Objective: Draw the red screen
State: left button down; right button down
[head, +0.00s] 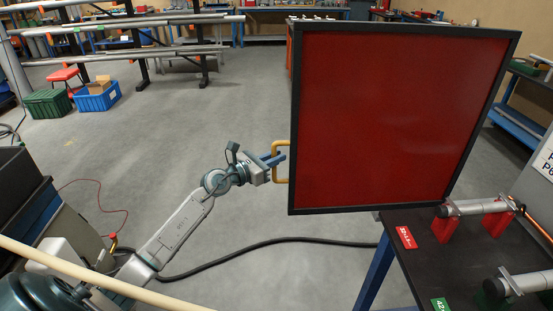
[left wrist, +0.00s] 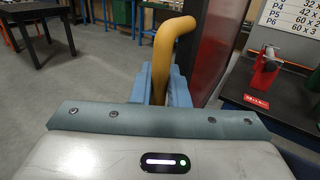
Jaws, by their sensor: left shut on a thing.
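The red screen (head: 385,120) is a large red panel in a black frame, upright in the right half of the head view. A yellow handle (head: 278,172) stands out from its left edge. My left gripper (head: 277,160) is shut on this handle. In the left wrist view the yellow handle (left wrist: 163,60) rises between the blue fingers (left wrist: 162,88), and the dark red side of the screen (left wrist: 215,45) is just to the right. My right gripper is not in view.
A dark table (head: 420,262) with metal tubes on red supports (head: 475,228) stands below and right of the screen. A black cable (head: 270,242) lies on the floor. Blue (head: 97,98) and green (head: 47,104) crates stand at the far left. The floor left of the screen is mostly clear.

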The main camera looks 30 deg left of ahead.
pick_arm(q)
jog(key=shift+s+a, duration=0.15)
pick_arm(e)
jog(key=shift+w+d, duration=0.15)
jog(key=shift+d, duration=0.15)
